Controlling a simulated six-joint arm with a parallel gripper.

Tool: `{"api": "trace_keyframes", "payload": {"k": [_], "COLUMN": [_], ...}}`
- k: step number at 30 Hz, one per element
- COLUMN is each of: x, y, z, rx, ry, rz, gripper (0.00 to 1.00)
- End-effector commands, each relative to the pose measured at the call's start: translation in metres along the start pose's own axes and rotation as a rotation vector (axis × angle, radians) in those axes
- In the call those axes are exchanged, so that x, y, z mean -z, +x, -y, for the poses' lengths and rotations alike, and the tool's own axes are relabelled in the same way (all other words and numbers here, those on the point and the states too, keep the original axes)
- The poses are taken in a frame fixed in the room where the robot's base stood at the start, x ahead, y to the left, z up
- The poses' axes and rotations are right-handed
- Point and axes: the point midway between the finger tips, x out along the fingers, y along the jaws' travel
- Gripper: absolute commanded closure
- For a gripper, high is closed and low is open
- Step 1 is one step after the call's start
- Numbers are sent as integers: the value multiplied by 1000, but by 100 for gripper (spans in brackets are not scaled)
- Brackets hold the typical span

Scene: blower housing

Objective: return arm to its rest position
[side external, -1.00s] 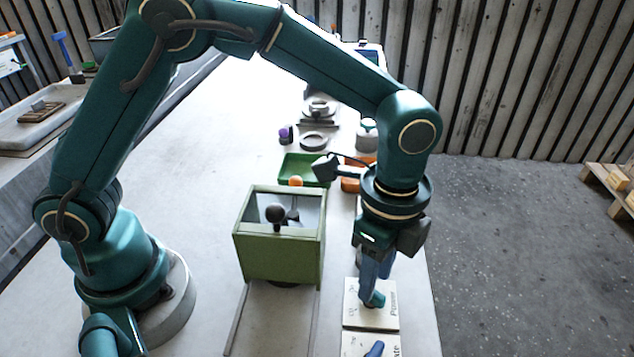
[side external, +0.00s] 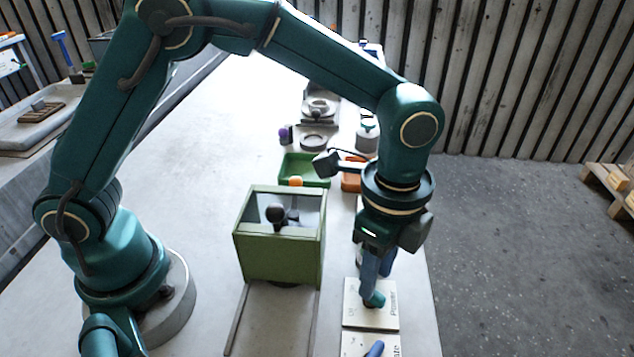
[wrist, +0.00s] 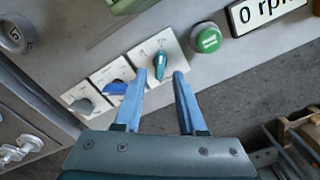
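My gripper (wrist: 160,73) has its two blue fingers apart with nothing held between them. In the wrist view its tips are close to a teal knob (wrist: 160,64) on a white plate, and the knob appears just beyond the gap. In the side view my gripper (side external: 376,275) points down over the same teal knob (side external: 376,299), at the table's right side. Whether a finger touches the knob cannot be told. My arm is bent, reaching out over the bench.
The open green housing (side external: 278,250) stands left of my gripper. A green tray (side external: 303,169) and orange bin (side external: 352,182) lie behind. The wrist view shows a blue switch (wrist: 116,87), grey knob (wrist: 84,106), green button (wrist: 208,40) and display (wrist: 266,11) reading "0 rpm".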

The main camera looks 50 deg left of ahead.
Motion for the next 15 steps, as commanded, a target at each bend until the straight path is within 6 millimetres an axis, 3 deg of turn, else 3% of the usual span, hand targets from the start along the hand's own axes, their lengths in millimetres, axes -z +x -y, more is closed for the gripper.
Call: {"api": "trace_keyframes", "payload": {"k": [7, 15], "x": [-1, 0], "y": [39, 38], "z": [-1, 0], "rx": [-4, 0], "ry": [0, -109], "rz": [3, 0], "gripper": [60, 60]}}
